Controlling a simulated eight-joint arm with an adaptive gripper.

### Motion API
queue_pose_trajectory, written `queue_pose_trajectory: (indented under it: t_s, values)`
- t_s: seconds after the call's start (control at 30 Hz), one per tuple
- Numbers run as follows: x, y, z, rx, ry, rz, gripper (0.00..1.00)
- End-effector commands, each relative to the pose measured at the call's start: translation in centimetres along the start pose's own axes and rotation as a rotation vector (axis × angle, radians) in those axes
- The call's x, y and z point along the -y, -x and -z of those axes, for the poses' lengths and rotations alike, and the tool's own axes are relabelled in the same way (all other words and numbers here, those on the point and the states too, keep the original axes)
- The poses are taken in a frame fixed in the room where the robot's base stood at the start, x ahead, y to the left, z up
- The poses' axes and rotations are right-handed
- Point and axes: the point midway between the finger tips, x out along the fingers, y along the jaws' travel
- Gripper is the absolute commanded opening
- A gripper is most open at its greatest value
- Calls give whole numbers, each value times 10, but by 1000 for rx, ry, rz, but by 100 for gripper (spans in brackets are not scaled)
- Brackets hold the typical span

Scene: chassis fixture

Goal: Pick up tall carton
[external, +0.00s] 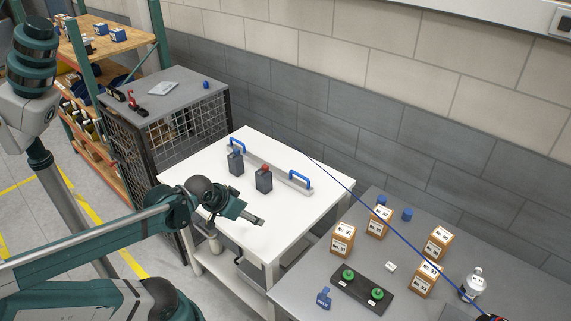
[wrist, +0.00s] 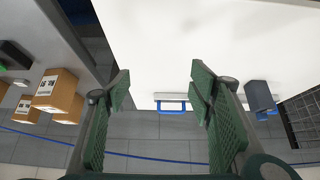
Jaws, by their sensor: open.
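Several brown cartons with white labels stand on the grey table at the right in the external view: a left one (external: 342,239), a back one (external: 378,222), a right one (external: 438,243) and a front one (external: 424,279). They look alike in height, so I cannot tell which is the tall carton. In the wrist view a large carton (wrist: 57,93) is at the left, with others partly hidden behind it. My gripper (external: 258,221) is above the white table, left of and apart from the cartons. Its fingers (wrist: 160,86) are spread with nothing between them.
The grey table also has a black plate with green knobs (external: 362,290), a white bottle (external: 473,286) and blue items. A wall stands behind.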

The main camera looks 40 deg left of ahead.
Motion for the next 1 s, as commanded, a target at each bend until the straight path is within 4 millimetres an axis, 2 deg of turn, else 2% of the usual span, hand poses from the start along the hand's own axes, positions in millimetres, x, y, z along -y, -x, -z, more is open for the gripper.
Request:
queue_pose_trajectory:
  t_s: [0.57, 0.77, 1.0]
  values:
    - [-5, -3, 4, 11, -15, -20, 58]
    - [-19, -12, 11, 36, -56, -73, 58]
    - [-44, -26, 24, 66, -129, -171, 58]
